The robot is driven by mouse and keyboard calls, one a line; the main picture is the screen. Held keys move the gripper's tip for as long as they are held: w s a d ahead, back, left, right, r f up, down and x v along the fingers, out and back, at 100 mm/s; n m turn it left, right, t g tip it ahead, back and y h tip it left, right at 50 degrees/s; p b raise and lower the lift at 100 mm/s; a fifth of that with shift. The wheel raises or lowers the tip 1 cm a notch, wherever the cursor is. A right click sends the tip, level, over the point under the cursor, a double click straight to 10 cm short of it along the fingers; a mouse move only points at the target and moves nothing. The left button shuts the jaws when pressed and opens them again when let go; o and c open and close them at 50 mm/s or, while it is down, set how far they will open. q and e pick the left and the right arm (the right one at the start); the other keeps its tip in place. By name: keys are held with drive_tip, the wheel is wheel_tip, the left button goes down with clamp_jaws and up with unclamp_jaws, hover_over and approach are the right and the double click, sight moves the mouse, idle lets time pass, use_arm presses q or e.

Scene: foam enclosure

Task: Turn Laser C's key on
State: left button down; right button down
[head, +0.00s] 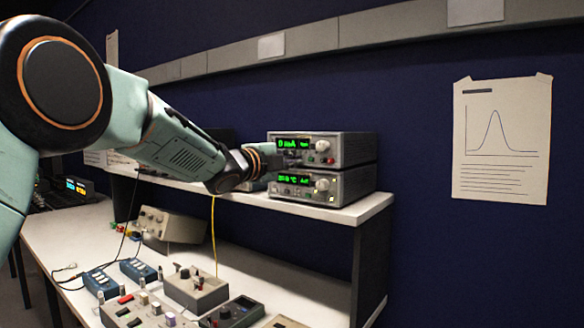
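Two stacked instruments stand at the right end of a white shelf. The upper instrument (345,149) has a green display reading about 0 mA, a round knob and a small red part on its front. The lower instrument (352,188) has a green display that seems to show °C. I cannot read a Laser C label or make out a key. My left gripper (272,157) is at the left part of the upper instrument's front and hides some of it. I cannot tell whether it touches. Its fingers are too small and dark to judge. My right gripper is out of view.
The shelf (330,216) stands above a white bench (310,288). On the bench are a grey box with knobs (172,228), blue boxes (138,270), a grey control box (197,289) and a dark meter (232,312). A yellow cable (214,235) hangs below the shelf.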

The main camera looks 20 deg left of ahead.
use_arm(q)
drive_tip(key=shift+d+f+m, duration=0.1)
drive_tip(key=shift+f+m, duration=0.2)
drive_tip(key=shift+m, duration=0.2)
drive_tip(key=c, duration=1.5)
unclamp_jaws()
drive_tip(key=shift+s+r, duration=0.25)
drive_tip(key=shift+w, duration=0.1)
drive_tip(key=v, duration=1.1)
drive_tip(key=shift+s, duration=0.4)
drive_tip(key=shift+s+a, duration=0.15)
drive_tip(key=shift+a, duration=0.05)
